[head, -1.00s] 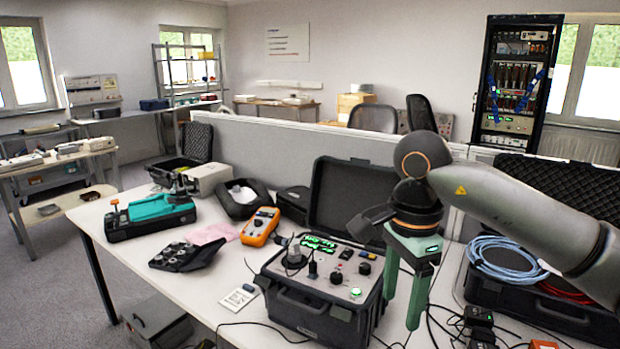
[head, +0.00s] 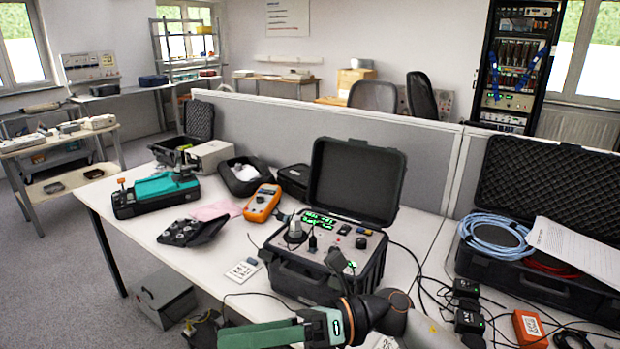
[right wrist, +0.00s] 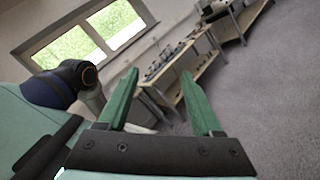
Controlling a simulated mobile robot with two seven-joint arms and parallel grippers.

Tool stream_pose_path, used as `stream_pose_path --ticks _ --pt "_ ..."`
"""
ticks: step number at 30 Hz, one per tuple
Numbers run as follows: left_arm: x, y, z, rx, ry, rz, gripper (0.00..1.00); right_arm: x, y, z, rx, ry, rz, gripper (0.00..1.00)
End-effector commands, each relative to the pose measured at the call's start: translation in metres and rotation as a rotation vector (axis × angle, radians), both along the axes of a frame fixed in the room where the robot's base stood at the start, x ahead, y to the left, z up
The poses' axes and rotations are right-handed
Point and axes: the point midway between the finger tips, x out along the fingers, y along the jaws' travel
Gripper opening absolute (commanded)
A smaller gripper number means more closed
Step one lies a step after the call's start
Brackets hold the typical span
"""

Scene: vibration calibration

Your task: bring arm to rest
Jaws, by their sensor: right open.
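My right arm comes in low at the bottom right of the head view. Its green gripper (head: 222,339) lies almost level and points left, low in front of the table's front edge. In the right wrist view the two green fingers of the right gripper (right wrist: 160,78) stand apart with nothing between them. My left gripper does not show in the head view.
A black calibrator case (head: 290,272) stands open on the white table (head: 215,288), behind my right arm. An orange multimeter (head: 262,203), a teal device (head: 165,187) and a cable case (head: 568,297) are around it. A grey box (head: 163,300) is on the floor.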

Motion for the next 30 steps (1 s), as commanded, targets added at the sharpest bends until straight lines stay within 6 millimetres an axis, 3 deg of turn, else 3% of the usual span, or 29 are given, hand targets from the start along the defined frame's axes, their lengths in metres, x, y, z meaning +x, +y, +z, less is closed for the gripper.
stream_pose_path --ticks 4,8,11,16,20,24,27,30 --pt "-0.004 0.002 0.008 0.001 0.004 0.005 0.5 0.026 -0.012 0.012 0.217 0.408 -0.179 0.67" --pt "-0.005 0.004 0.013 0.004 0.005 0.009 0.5 0.057 -0.04 -0.003 0.38 0.776 -0.344 0.67" --pt "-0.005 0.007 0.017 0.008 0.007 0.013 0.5 0.077 -0.07 -0.033 0.494 1.066 -0.475 0.67" --pt "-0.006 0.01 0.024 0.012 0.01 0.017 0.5 0.086 -0.129 -0.116 0.667 1.562 -0.71 0.67" --pt "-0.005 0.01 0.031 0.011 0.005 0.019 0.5 0.058 -0.176 -0.195 0.789 1.938 -0.9 0.67" --pt "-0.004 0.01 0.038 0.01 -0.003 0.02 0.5 0.003 -0.216 -0.269 0.902 2.285 -1.091 0.67" --pt "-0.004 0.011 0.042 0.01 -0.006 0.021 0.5 -0.039 -0.234 -0.305 0.961 2.465 -1.198 0.67" --pt "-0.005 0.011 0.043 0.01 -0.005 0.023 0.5 -0.069 -0.245 -0.326 1.001 2.582 -1.271 0.67"
